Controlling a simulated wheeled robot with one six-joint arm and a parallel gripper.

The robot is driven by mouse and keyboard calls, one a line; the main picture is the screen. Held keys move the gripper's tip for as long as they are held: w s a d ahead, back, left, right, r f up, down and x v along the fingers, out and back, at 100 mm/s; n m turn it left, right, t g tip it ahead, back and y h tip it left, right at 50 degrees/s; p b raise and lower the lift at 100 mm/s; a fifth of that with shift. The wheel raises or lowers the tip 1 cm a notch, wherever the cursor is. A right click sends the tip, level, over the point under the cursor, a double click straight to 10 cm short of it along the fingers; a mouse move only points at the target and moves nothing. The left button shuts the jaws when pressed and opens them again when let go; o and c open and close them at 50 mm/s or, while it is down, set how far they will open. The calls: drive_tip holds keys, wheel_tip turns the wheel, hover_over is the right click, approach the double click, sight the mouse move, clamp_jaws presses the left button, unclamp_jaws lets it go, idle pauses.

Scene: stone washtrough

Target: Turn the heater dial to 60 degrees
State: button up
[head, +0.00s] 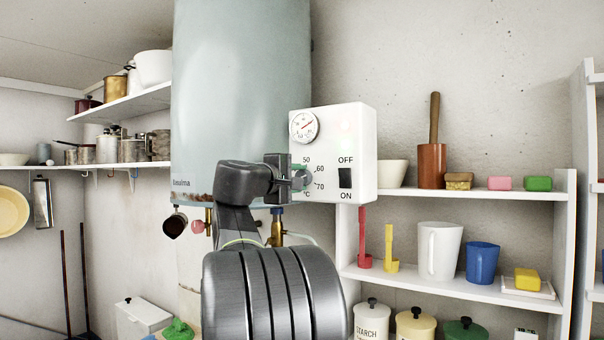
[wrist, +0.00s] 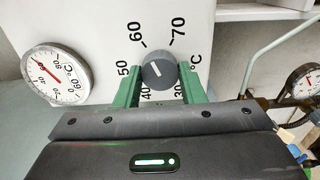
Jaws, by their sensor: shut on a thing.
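The heater dial is a dark grey round knob (wrist: 158,70) on the white control box (head: 355,125) of the pale blue tank heater (head: 240,90). Numbers from 30 to 70 and °C ring the knob in the wrist view. A short pale mark shows on the knob's face; I cannot tell exactly which number it points at. My gripper (wrist: 160,82) is shut on the knob, with one green finger on each side. In the head view my gripper (head: 302,180) hides much of the knob.
A round gauge (head: 303,127) with a red needle sits above the dial, and a black OFF/ON switch (head: 345,178) is to its right. Pipes and a brass valve (head: 276,232) hang below the tank. A white shelf (head: 455,287) with mugs stands close on the right.

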drive_tip(key=shift+r+n+p, duration=0.2)
drive_tip(key=shift+n+p, duration=0.15)
drive_tip(key=shift+n, duration=0.45)
drive_tip(key=o, duration=1)
drive_tip(key=shift+s+d, duration=0.1)
drive_tip(key=shift+f, duration=0.1)
drive_tip(key=b+v, duration=0.4)
drive_tip(key=v, duration=0.9)
drive_tip(key=shift+s, duration=0.3)
